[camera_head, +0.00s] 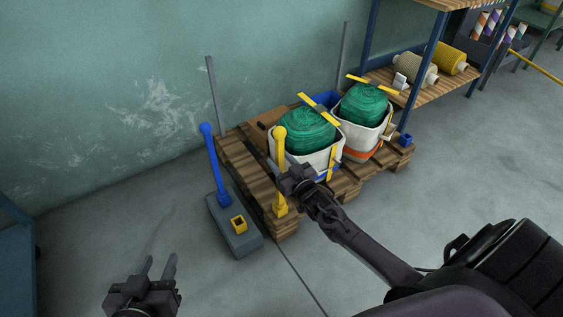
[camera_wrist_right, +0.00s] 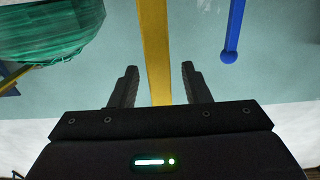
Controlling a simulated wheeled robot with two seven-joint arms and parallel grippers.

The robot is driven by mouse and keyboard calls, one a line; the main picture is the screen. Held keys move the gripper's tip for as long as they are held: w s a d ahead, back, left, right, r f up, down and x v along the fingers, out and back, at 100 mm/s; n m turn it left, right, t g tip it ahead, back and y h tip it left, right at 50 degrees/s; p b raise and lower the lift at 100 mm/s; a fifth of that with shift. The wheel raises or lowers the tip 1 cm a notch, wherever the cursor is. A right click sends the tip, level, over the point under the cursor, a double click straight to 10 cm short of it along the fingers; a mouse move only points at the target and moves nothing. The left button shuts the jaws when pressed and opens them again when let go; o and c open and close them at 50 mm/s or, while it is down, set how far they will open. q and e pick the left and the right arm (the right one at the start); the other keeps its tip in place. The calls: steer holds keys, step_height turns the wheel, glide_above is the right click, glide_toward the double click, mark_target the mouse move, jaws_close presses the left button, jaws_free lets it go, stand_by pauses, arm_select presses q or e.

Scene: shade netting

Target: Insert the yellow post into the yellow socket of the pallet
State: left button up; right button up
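The yellow post (camera_head: 279,158) stands upright at the near left corner of the wooden pallet (camera_head: 242,163). Its lower end meets the yellow socket (camera_head: 280,209) on that corner and appears to be inside it. My right gripper (camera_head: 287,178) is beside the post at mid-height. In the right wrist view the yellow post (camera_wrist_right: 155,50) lies between the two fingers, with a visible gap on each side; the fingers are open. The post's foot is outside the wrist view. My left gripper (camera_head: 158,268) is open and empty above the floor at lower left.
A grey block (camera_head: 243,244) on the floor holds a blue post (camera_head: 213,160) and an empty yellow holder (camera_head: 239,224). White sacks with green netting (camera_head: 306,130) stand on the pallet. A blue socket (camera_head: 407,139) is at its right corner. A shelf (camera_head: 438,88) stands behind right.

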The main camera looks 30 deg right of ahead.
steer(key=shift+f, duration=0.1)
steer(key=s+p, duration=0.2)
steer(key=s, duration=0.5)
steer(key=shift+s+d+p, duration=0.15)
steer(key=shift+s+p, duration=0.2)
steer(key=shift+s, duration=0.05)
